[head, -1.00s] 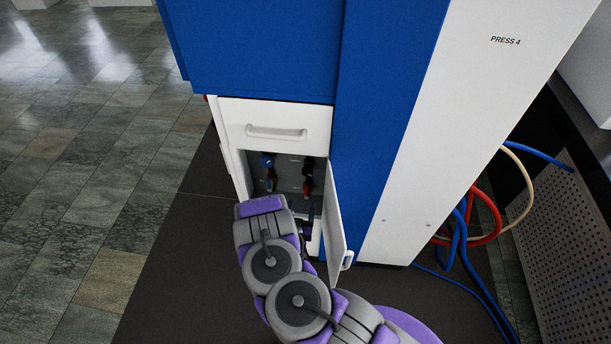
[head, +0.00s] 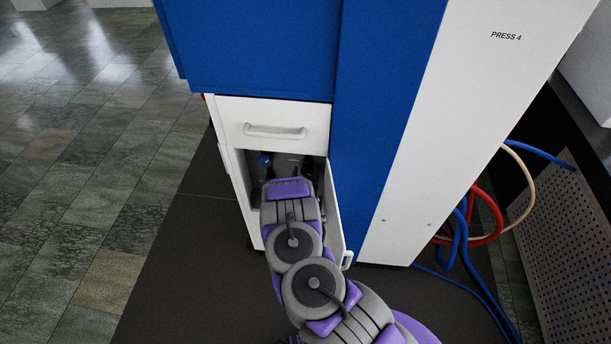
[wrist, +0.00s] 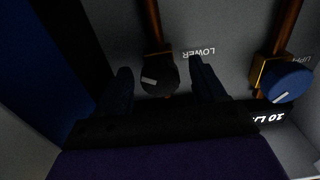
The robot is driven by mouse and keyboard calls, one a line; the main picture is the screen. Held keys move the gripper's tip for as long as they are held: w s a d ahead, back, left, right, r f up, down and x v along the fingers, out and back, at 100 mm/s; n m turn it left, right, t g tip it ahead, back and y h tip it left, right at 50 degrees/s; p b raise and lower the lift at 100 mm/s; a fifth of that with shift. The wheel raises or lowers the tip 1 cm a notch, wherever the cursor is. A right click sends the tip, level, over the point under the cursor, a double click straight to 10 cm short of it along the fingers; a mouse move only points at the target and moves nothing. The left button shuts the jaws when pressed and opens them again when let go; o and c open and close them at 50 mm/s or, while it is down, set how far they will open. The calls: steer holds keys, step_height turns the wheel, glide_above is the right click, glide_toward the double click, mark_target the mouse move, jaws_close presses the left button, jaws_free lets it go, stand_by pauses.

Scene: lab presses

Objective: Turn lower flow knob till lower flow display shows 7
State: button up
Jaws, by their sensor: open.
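The lower flow knob (wrist: 160,75) is black with a pale pointer mark, on a brass fitting under a copper pipe in the wrist view. The word LOWER appears upside down on the panel beside it. My gripper (wrist: 163,80) is open, with one dark finger on each side of the knob; I cannot tell whether they touch it. In the head view my arm reaches into the open cabinet (head: 238,185) and hides the gripper. A display reading that looks like "10 L" (wrist: 266,118) shows upside down, partly covered, near the blue knob. The lower flow display is not visible.
A blue knob (wrist: 287,82) on a second pipe, labelled as upper, sits to the right. The open cabinet door (head: 336,215) stands close to the right of my arm. A white drawer (head: 273,128) is above. Hoses (head: 470,225) lie at the right.

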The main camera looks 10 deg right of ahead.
steer(key=c, duration=1.1)
steer(key=shift+o, duration=0.2)
steer(key=shift+r+n+p, duration=0.2)
steer(key=shift+n+p, duration=0.9)
steer(key=shift+p, duration=0.1)
steer(key=shift+f+n+p, duration=0.15)
steer(key=shift+n+p, duration=0.45)
steer(key=shift+n, duration=0.3)
steer(key=o, duration=1.1)
steer(key=shift+c, duration=0.2)
steer(key=shift+s, duration=0.1)
steer(key=v, duration=1.7)
steer(key=shift+a+p, duration=0.15)
steer(key=shift+p, duration=0.3)
